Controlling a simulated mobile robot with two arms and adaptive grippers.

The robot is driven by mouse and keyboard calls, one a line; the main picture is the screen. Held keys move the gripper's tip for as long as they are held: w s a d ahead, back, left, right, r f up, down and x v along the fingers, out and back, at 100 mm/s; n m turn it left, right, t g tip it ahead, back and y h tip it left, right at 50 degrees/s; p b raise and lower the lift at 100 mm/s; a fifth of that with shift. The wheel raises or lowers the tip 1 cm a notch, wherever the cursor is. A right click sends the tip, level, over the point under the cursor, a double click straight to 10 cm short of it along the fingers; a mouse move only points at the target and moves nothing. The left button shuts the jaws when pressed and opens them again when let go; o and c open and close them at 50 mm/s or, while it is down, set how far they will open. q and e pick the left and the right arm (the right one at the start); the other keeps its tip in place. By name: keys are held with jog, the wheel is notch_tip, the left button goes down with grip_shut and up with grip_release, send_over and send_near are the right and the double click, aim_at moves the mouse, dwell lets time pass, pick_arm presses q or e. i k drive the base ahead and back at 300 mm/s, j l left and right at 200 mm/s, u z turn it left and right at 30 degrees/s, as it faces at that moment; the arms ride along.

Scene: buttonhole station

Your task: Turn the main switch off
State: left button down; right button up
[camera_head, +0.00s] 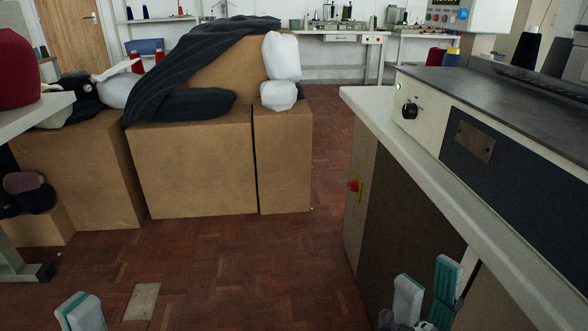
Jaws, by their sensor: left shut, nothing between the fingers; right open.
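A black rotary knob (410,111) sits on the pale front end of the machine (425,118) on the right-hand bench. A small green light (398,87) glows above it. A red knob on a yellow plate (354,186) is on the bench's side panel, lower down. I cannot tell from labels which is the main switch. My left gripper (80,312) is shut and empty at the bottom left, far from both. My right gripper (427,290) is open and empty at the bottom, low beside the bench panel, below both knobs and touching neither.
The white bench top (445,180) juts out above my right gripper. Brown boxes (195,165) with dark striped cloth (200,62) and white bundles (281,56) stand at the left and middle. The parquet floor (270,260) between boxes and bench is clear.

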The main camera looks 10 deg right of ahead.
aim_at(353, 186)
jog(key=i+j, duration=0.1)
jog(key=i, duration=0.6)
jog(key=i+j, duration=0.1)
jog(key=i, duration=0.65)
jog(key=i+z, duration=0.3)
jog(key=z, duration=0.15)
jog(key=i+j+z, duration=0.2)
jog(key=z, duration=0.2)
jog(key=i+j+z, duration=0.25)
jog(key=z, duration=0.2)
jog(key=i+j+z, duration=0.2)
jog(key=j+z, duration=0.2)
jog(key=i+j+z, duration=0.15)
jog(key=j+z, duration=0.15)
jog(key=z, duration=0.15)
jog(key=j+z, duration=0.85)
jog(key=i, duration=0.05)
